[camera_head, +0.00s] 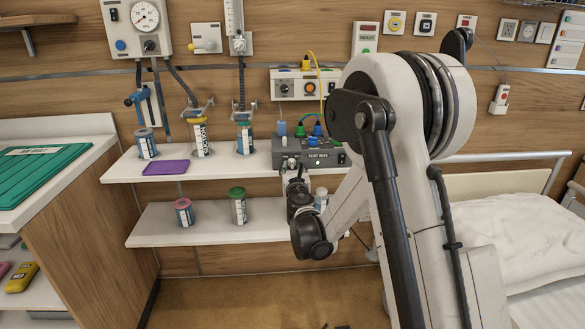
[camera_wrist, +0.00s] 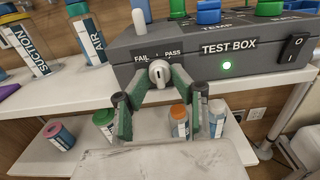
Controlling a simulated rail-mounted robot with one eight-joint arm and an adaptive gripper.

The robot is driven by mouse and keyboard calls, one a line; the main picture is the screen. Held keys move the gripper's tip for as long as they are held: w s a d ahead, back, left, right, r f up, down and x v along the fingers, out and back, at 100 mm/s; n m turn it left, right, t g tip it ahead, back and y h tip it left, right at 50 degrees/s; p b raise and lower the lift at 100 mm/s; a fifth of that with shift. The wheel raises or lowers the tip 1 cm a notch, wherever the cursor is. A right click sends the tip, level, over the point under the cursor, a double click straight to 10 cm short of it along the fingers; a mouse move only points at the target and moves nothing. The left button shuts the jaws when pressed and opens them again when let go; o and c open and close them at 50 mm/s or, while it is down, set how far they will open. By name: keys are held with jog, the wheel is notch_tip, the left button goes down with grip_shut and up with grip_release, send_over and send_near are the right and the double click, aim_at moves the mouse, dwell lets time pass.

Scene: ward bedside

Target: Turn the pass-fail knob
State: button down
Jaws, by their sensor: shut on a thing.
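The pass-fail knob (camera_wrist: 159,73) is a small round silver knob on the front face of the grey test box (camera_wrist: 205,75). The labels FAIL and PASS stand above it at left and right, and a dark slot shows on its face. My gripper (camera_wrist: 157,84) has its two green-padded fingers closed on either side of the knob. The test box also shows in the head view (camera_head: 290,153), on the upper shelf, with my arm in front of it. In the head view my gripper and the knob are mostly hidden by my wrist.
A lit green lamp (camera_wrist: 227,66) and a rocker switch (camera_wrist: 295,46) are on the box front. Labelled jars (camera_head: 200,139) and a purple pad (camera_head: 166,167) are on the upper shelf (camera_head: 120,170). Several capped jars (camera_wrist: 179,120) stand on the shelf below. A bed (camera_head: 520,235) is at right.

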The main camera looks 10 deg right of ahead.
jog(key=m+b, duration=0.1)
jog(key=m, duration=0.3)
jog(key=shift+m, duration=0.3)
jog(key=shift+m+b, duration=0.65)
jog(key=shift+m, duration=1.45)
jog(key=c, duration=1.5)
grip_release()
